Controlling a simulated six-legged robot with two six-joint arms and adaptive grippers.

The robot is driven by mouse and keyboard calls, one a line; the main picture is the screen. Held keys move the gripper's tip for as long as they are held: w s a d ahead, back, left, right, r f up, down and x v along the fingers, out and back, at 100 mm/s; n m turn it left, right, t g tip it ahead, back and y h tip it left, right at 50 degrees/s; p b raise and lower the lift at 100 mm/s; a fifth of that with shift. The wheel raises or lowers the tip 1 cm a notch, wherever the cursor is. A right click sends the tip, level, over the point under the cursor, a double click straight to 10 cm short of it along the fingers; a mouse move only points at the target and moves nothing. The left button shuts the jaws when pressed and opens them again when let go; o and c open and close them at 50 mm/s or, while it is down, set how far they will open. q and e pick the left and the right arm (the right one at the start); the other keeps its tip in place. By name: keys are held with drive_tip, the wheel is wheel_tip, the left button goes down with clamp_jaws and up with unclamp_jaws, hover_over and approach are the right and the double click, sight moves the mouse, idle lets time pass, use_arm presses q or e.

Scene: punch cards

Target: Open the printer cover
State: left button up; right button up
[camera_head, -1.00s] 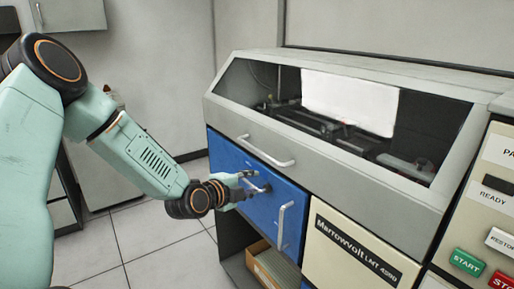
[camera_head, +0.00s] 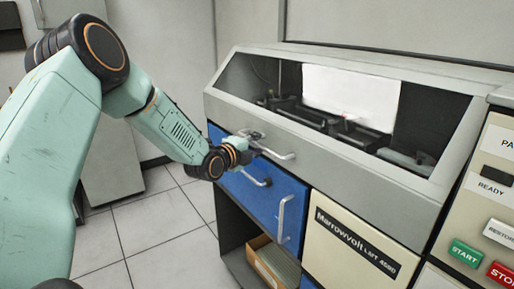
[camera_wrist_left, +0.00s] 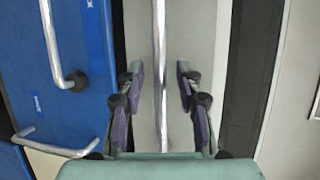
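The grey printer cover (camera_head: 350,160) has a slanted window and is down on the machine. Its silver bar handle (camera_head: 277,153) is on the front lower edge. My left gripper (camera_head: 255,141) is at the left part of this handle. In the left wrist view the handle (camera_wrist_left: 159,40) runs between the two parted fingers of my left gripper (camera_wrist_left: 159,72), with a gap on each side. The fingers are open and not closed on the bar. My right gripper is in neither view.
Below the cover is a blue panel (camera_head: 235,189) with two more silver handles, close under my gripper. A cream panel labelled Marrowvolt (camera_head: 340,250) is beside it. Green START (camera_head: 465,254) and red STOP (camera_head: 501,274) buttons are at right. Floor at left is free.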

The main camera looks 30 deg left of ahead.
use_arm(q)
drive_tip(key=shift+w+f, duration=0.15)
drive_tip(key=shift+w, duration=0.25)
drive_tip(key=shift+d, duration=0.2)
drive_tip(key=shift+c, duration=0.4)
drive_tip(key=shift+s+a, duration=0.1)
drive_tip(key=shift+a, duration=0.05)
drive_tip(key=c, duration=0.3)
clamp_jaws()
